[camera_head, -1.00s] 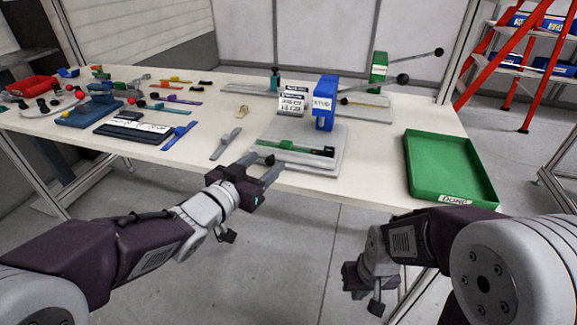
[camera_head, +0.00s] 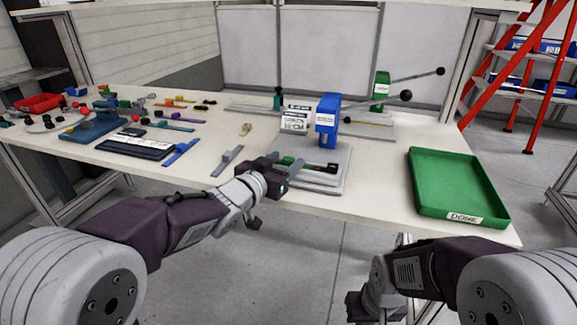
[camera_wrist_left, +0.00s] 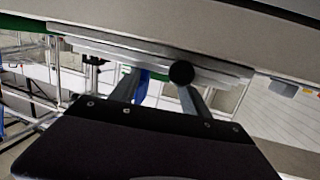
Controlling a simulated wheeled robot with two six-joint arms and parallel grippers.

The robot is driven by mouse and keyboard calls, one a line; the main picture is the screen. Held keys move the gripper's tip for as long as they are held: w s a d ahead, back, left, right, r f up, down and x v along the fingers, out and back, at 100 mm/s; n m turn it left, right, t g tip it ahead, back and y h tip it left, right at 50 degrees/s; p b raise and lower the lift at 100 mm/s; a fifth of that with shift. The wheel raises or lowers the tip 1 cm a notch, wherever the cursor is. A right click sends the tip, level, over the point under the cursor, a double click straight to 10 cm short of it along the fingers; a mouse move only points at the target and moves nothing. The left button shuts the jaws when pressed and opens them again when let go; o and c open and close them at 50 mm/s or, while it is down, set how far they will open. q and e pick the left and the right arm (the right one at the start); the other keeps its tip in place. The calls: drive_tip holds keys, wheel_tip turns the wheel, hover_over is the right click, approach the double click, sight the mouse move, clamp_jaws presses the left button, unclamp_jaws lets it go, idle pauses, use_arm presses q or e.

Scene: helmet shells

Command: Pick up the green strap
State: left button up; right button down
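A small green piece (camera_head: 288,160), which may be the green strap, shows on the grey press fixture (camera_head: 325,183) at the table's front edge. A thin green edge also shows in the left wrist view (camera_wrist_left: 126,72). My left gripper (camera_head: 287,166) is at the fixture's left front corner, close to the green piece. Its two fingers are apart in the left wrist view (camera_wrist_left: 160,95), with a dark round knob (camera_wrist_left: 181,73) in front of them. Whether anything touches the fingers is hidden. My right gripper (camera_head: 372,308) hangs low before the table, partly cut off, its fingers unclear.
A blue press (camera_head: 327,120) rises behind the fixture. A green tray (camera_head: 455,213) is at the right. A grey strap (camera_head: 228,160) lies left of the gripper. Several coloured straps and a blue stand (camera_head: 95,128) fill the left. The table's front edge is close beneath the left gripper.

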use_arm(q)
clamp_jaws()
wheel_tip(320, 180, up, 18)
drive_tip(key=p, duration=1.2)
